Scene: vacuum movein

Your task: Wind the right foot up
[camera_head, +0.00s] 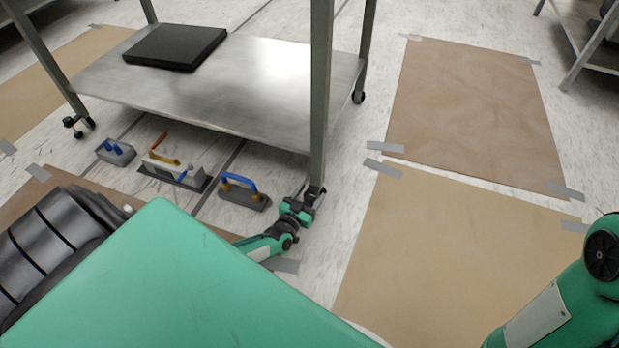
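A steel table stands at the top left, with a lower shelf (225,85). Its near right leg (320,100) comes down to the floor near the middle of the picture. The foot at the bottom of that leg is mostly hidden by my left gripper (316,194), which is right at the leg's lower end. The fingers are dark and small there, and I cannot tell whether they are shut on the foot or only around it. A dark foot with a caster (78,124) shows under the left leg. My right arm (565,300) is at the lower right, with its gripper out of view.
On the floor left of my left gripper are a blue-handled grey block (244,191), an orange-handled grey tool (174,170) and a small grey block with blue parts (116,151). A black slab (176,47) lies on the shelf. Taped brown sheets (465,110) cover clear floor at right.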

